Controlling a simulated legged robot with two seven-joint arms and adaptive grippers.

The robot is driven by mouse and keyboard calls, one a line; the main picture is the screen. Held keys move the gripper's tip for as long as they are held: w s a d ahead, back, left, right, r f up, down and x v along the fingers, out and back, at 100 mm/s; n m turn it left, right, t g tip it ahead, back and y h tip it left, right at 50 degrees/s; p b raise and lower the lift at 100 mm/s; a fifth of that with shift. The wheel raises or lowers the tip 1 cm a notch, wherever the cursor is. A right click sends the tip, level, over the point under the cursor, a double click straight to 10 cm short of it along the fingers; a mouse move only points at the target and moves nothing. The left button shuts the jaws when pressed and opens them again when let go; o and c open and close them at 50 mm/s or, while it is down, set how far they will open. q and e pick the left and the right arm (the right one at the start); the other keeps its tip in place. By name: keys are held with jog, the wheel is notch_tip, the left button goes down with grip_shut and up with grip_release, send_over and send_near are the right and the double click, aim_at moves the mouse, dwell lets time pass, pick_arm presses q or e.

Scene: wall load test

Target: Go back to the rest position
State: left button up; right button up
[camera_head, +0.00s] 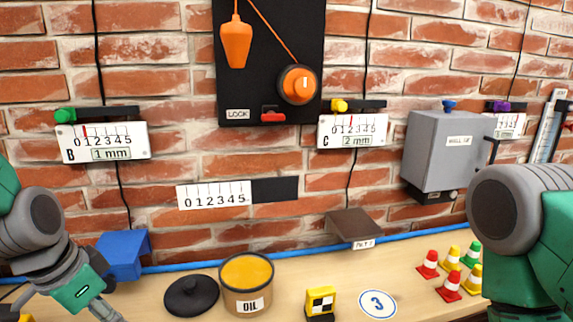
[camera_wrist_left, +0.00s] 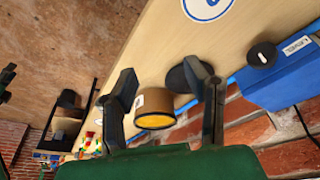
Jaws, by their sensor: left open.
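My left gripper (camera_head: 98,303) is at the lower left of the head view, its tips near the bottom edge, over the left end of the bench. In the left wrist view its two dark fingers (camera_wrist_left: 165,85) are spread apart with nothing held. The open oil tin (camera_head: 247,284) stands upright on the bench to the right of the gripper, apart from it. In the wrist view the tin (camera_wrist_left: 155,108) shows beyond the fingers. Its black lid (camera_head: 190,296) lies on the bench beside it. My right arm fills the right edge of the head view; its gripper is outside the frame.
A blue box (camera_head: 123,255) sits by the wall behind my left gripper. A yellow block with a checker mark (camera_head: 320,303), a round sign 3 (camera_head: 377,303) and several small cones (camera_head: 450,287) stand on the bench. A grey cabinet (camera_head: 440,150) juts from the brick wall.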

pick_arm(q)
jog(key=s+f+n+y+b, duration=0.1)
jog(key=s+f, duration=0.2)
jog(key=f, duration=0.4)
jog(key=s+f+n+g, duration=0.1)
jog(key=s+f, duration=0.3)
jog(key=f, duration=0.3)
jog(key=s+f+n+y+b, duration=0.1)
jog(key=s+f, duration=0.2)
jog(key=f, duration=0.4)
jog(key=s+d+f+n+g+b, duration=0.1)
jog(key=s+d+f+n, duration=0.1)
jog(key=s+f, duration=0.7)
jog(key=shift+s+d, duration=0.4)
jog(key=shift+s, duration=0.3)
pick_arm(e)
jog(key=shift+s+d+f, duration=0.15)
jog(key=shift+d+f, duration=0.4)
jog(key=shift+f, duration=0.35)
jog(key=shift+s+d+f, duration=0.15)
jog(key=shift+d+f, duration=0.35)
jog(key=shift+f, duration=0.35)
pick_arm(q)
jog(key=shift+a+f, duration=0.1)
jog(key=shift+a, duration=0.1)
pick_arm(e)
jog(key=shift+a, duration=0.15)
